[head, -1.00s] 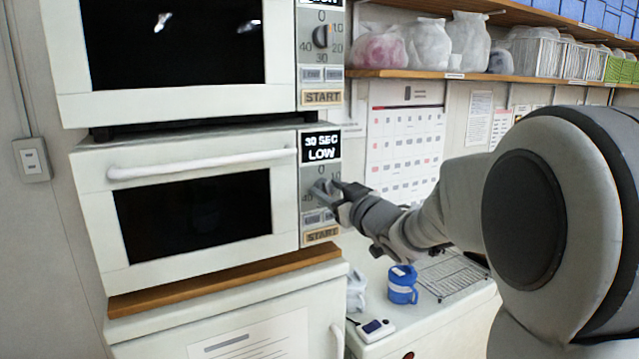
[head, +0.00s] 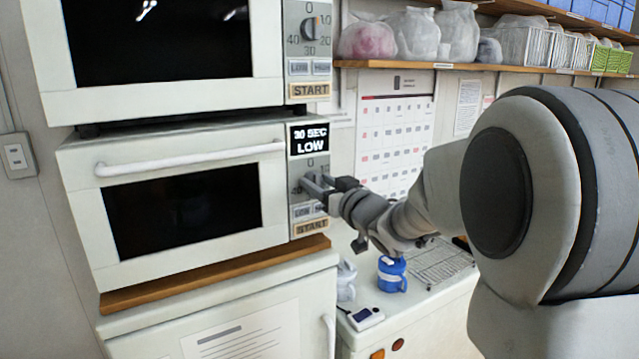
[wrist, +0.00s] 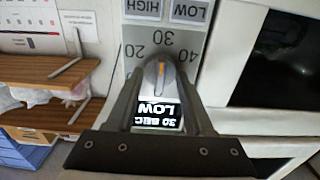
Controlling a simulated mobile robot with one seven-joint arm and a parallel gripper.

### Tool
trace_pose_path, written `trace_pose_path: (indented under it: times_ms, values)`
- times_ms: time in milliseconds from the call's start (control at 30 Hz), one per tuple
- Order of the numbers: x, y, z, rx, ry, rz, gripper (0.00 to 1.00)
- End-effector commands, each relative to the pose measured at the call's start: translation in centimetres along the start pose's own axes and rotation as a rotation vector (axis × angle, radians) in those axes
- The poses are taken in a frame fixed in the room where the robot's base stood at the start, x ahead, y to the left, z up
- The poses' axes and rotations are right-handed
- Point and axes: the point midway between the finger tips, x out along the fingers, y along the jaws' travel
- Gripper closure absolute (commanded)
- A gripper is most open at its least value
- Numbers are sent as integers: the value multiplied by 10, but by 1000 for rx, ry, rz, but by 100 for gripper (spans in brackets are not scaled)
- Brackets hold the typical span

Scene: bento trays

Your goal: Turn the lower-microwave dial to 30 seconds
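The lower microwave (head: 80,165) has a grey control panel on its right side. Its display (head: 309,140) reads "30 SEC LOW", and this display also shows upside down in the wrist view (wrist: 158,115). The lower-microwave dial (wrist: 158,76) is round and grey, and its orange mark points at the 30. My gripper (head: 312,183) is at this dial and mostly hides it in the head view. In the wrist view my gripper's fingers (wrist: 160,78) stand on either side of the dial, with what looks like a small gap, so they appear open around it.
The upper microwave (head: 160,95) sits right above, with its own dial (head: 311,28). A shelf (head: 470,66) with bags and baskets runs along the wall.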

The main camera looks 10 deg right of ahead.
Motion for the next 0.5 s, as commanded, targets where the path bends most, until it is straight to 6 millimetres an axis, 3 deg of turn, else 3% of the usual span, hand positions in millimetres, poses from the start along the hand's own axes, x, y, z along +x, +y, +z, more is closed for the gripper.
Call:
trace_pose_path:
  times_ms: [33, 133, 500]
  values:
    - [0, 0, 0, 0, -1, 0, 37]
    - [0, 0, 0, 0, -1, 0, 20]
    - [-4, 0, 0, -1, 1, 1, 20]
